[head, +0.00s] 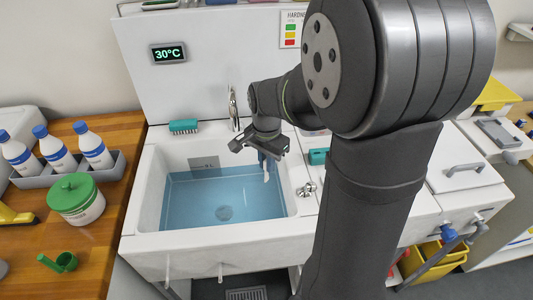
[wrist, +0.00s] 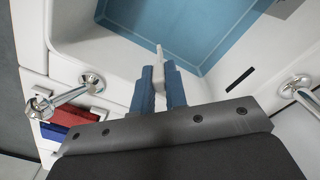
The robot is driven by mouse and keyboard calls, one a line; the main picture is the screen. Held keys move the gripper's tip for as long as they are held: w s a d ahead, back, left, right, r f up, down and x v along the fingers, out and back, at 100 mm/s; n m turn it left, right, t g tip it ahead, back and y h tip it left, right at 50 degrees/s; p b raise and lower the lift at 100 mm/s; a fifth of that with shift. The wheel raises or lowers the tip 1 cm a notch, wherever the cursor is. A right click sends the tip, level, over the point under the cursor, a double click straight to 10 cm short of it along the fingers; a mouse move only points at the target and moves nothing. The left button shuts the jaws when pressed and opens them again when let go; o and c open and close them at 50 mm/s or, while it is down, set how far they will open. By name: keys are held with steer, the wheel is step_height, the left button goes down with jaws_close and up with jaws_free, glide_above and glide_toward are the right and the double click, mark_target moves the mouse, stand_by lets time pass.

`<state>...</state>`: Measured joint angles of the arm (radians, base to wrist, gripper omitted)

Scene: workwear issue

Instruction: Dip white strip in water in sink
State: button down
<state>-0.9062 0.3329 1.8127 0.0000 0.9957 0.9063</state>
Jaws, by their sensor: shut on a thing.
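My gripper (head: 263,157) hangs over the right side of the sink with its blue fingertips pointing down. It is shut on the white strip (head: 266,172). In the wrist view the strip (wrist: 159,55) sticks out between the blue fingers (wrist: 161,88), its tip seen against the sink rim and water. The white sink (head: 152,190) holds blue water (head: 215,200), with a drain visible at the bottom. In the head view the strip's lower end appears over the water near the right wall. I cannot tell whether it touches the surface.
A chrome tap (head: 233,108) stands behind the sink, and a knob (head: 307,189) sits on its right rim. A teal brush (head: 184,127) lies on the back ledge. A green-lidded tub (head: 76,199) and several bottles stand on the wooden counter (head: 115,200) at left.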

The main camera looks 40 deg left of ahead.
steer(key=shift+f, duration=8.45)
steer(key=shift+w+d, duration=0.45)
steer(key=shift+s+a, duration=0.2)
steer(key=shift+s+a, duration=0.2)
steer(key=shift+r, duration=10)
